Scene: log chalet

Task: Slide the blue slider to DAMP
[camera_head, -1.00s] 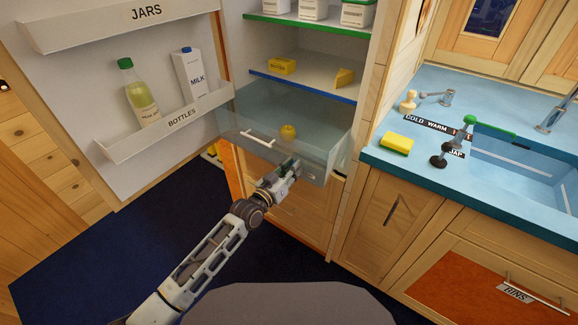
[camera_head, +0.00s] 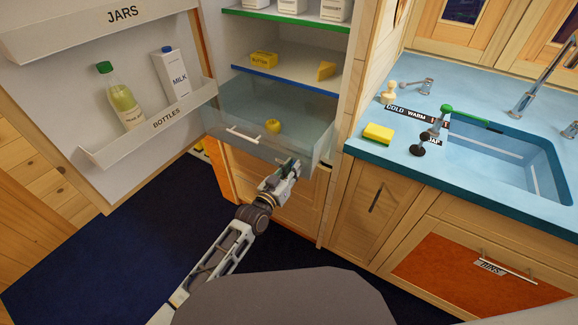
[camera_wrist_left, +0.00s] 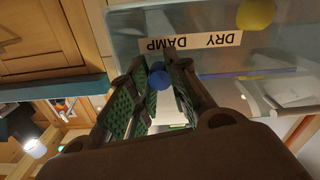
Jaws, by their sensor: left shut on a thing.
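The blue slider (camera_wrist_left: 158,79) shows in the left wrist view as a round blue knob between my left gripper's (camera_wrist_left: 160,74) green-padded fingers. The fingers are shut on it. A pale label (camera_wrist_left: 190,43) reading DRY DAMP appears upside down there, and the slider sits near its DAMP end. In the head view my left gripper (camera_head: 291,166) is at the right part of the front of the clear fridge drawer (camera_head: 225,142). The slider is hidden there by the gripper. My right gripper is not in view.
The open fridge door (camera_head: 60,95) holds a bottle (camera_head: 122,100) and a milk carton (camera_head: 177,76) at left. A yellow fruit (camera_head: 273,126) lies in the drawer. A blue counter (camera_head: 365,150) with sink and sponge (camera_head: 378,133) stands at right.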

